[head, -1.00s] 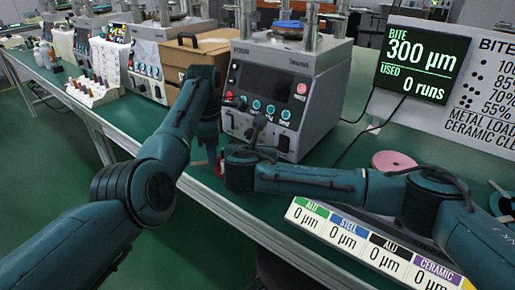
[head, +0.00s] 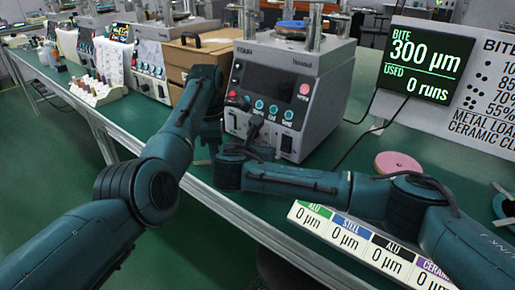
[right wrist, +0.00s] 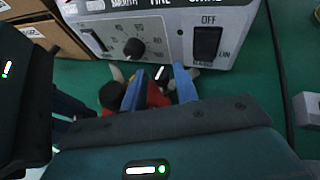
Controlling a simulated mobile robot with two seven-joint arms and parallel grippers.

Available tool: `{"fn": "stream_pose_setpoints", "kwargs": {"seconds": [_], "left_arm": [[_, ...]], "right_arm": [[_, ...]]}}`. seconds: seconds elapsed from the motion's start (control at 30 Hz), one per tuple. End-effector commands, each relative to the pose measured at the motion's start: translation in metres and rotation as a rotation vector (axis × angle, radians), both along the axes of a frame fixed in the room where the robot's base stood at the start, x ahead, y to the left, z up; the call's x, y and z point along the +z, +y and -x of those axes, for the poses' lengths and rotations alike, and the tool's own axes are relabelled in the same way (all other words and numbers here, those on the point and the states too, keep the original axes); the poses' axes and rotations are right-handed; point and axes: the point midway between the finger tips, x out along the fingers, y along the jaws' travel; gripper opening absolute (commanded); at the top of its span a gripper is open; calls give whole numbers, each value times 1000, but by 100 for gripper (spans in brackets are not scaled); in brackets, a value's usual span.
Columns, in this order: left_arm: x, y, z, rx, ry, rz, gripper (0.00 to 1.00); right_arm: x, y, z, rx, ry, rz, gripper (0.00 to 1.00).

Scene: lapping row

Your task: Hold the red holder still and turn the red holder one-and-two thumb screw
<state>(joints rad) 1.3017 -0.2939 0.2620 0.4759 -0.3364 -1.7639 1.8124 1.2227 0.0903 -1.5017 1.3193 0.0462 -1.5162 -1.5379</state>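The red holder (right wrist: 156,96) shows only in part in the right wrist view, on the green bench below the machine's front panel. A small dark and pale part sits at its top; I cannot make out which thumb screw it is. My right gripper (right wrist: 160,83) has its two blue fingers apart, with red and dark parts of the holder visible between them; contact is unclear. In the head view my left gripper (head: 211,140) is down beside the right gripper (head: 228,166), in front of the machine. Its fingers and the holder are hidden there by my arms.
The lapping machine (head: 287,95) stands just behind the grippers, its knob (right wrist: 134,47) and switch (right wrist: 207,42) close by. A cardboard box (head: 190,52) is left of it. A pink disc (head: 398,165) and a labelled strip (head: 375,247) lie to the right.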

Motion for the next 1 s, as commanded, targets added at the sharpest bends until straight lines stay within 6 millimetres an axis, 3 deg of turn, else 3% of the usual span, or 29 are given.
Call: {"fn": "stream_pose_setpoints", "kwargs": {"seconds": [0.13,0.4,0.8,1.0], "left_arm": [[0,0,0,0,-1,0,0],[0,0,0,0,-1,0,0],[0,0,0,0,-1,0,0],[0,0,0,0,-1,0,0]], "right_arm": [[0,0,0,0,0,0,41],[1,1,3,2,0,-1,41],[24,19,55,4,0,-1,41],[29,21,66,1,0,0,41]]}}
